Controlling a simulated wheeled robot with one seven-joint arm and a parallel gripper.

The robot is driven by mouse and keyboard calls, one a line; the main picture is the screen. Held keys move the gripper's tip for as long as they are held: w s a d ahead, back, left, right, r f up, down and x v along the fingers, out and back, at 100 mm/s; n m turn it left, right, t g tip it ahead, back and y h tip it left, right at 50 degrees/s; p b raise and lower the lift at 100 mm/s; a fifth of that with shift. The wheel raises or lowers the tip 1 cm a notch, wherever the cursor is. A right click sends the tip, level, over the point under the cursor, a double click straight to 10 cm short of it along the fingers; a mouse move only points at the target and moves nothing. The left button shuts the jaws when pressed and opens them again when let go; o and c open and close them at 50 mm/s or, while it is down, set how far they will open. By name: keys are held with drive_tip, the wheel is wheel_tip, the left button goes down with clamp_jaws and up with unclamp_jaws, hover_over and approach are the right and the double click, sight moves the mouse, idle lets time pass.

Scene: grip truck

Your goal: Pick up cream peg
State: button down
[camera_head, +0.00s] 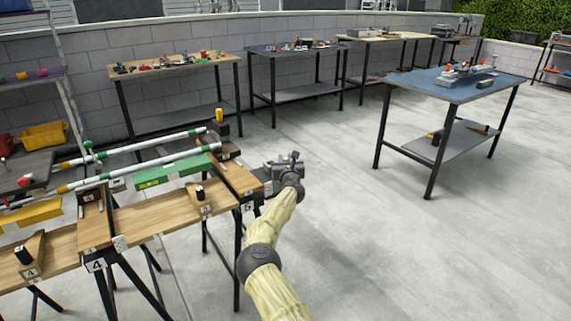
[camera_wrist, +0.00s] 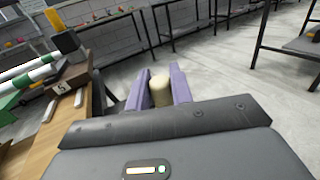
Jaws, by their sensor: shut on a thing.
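The cream peg (camera_wrist: 161,91) shows in the wrist view as a rounded, pale upright piece between the two purple fingers of my gripper (camera_wrist: 159,92). The fingers are shut on it, one at each side. The lower part of the peg is hidden behind the gripper body. In the head view my gripper (camera_head: 268,180) is at the right end of the wooden workbench, and the peg cannot be made out there.
The wooden workbench (camera_head: 158,216) carries striped poles, a green block (camera_head: 172,172) and numbered stands. A blue-topped table (camera_head: 452,84) stands at the right, and more tables line the back wall. The concrete floor between is clear.

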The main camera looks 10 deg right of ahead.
wheel_tip(320, 180, up, 9)
drive_tip(key=shift+r+p, duration=0.15)
drive_tip(key=shift+p, duration=0.9)
wheel_tip(320, 180, up, 8)
drive_tip(key=p, duration=0.4)
drive_tip(key=shift+f, duration=0.2)
idle(0.5)
